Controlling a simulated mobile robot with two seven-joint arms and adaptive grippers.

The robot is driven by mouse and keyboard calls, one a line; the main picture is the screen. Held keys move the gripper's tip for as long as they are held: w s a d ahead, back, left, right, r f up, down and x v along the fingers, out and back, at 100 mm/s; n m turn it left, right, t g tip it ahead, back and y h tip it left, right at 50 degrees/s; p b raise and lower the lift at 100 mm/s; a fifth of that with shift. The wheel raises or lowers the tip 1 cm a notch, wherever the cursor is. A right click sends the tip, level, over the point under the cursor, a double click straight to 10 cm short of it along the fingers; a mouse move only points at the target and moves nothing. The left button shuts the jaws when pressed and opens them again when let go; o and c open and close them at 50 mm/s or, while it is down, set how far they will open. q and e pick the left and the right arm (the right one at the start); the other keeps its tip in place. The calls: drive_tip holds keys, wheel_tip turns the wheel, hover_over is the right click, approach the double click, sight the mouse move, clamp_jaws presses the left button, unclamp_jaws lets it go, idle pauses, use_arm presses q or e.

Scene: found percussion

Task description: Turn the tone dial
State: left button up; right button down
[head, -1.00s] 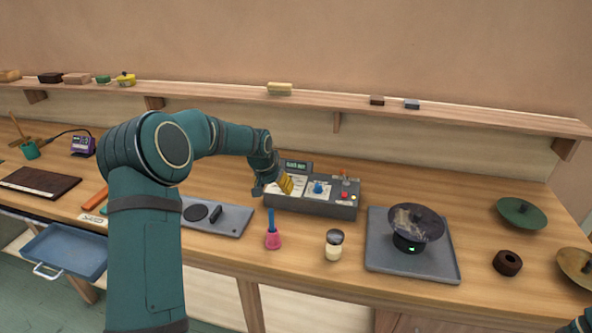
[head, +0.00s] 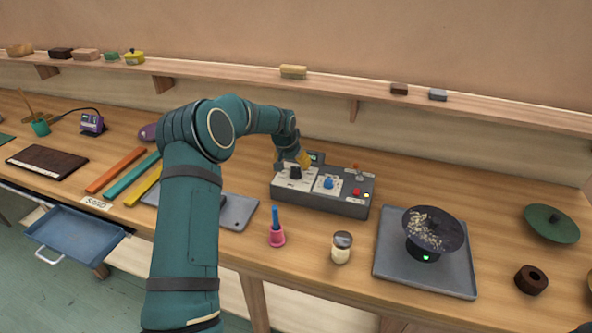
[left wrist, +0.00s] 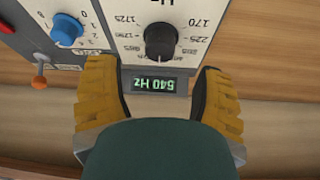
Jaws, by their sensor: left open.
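The tone dial is a black knob (head: 296,172) on the pale left panel of a grey control box (head: 335,205). In the left wrist view the knob (left wrist: 161,40) appears upside down among printed numbers, with a lit green Hz display (left wrist: 160,85) beside it. My left gripper (head: 303,158) has yellow fingers and is at the back of the box, close to the dial. In the left wrist view its open fingers (left wrist: 157,66) lie either side of the display, apart from the knob, with nothing between them. My right gripper is not in view.
The box also has a blue knob (head: 328,182) and a red button (head: 357,191). In front stand a pink-based handle (head: 277,237) and a small jar (head: 341,247). A speckled dark disc (head: 433,230) stands on a grey tray (head: 390,276) to the right. A shelf (head: 340,85) runs behind.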

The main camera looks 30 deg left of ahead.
sight(296, 169)
use_arm(q)
drive_tip(key=shift+x, duration=2.75)
drive_tip(key=shift+c, duration=0.2)
clamp_jaws()
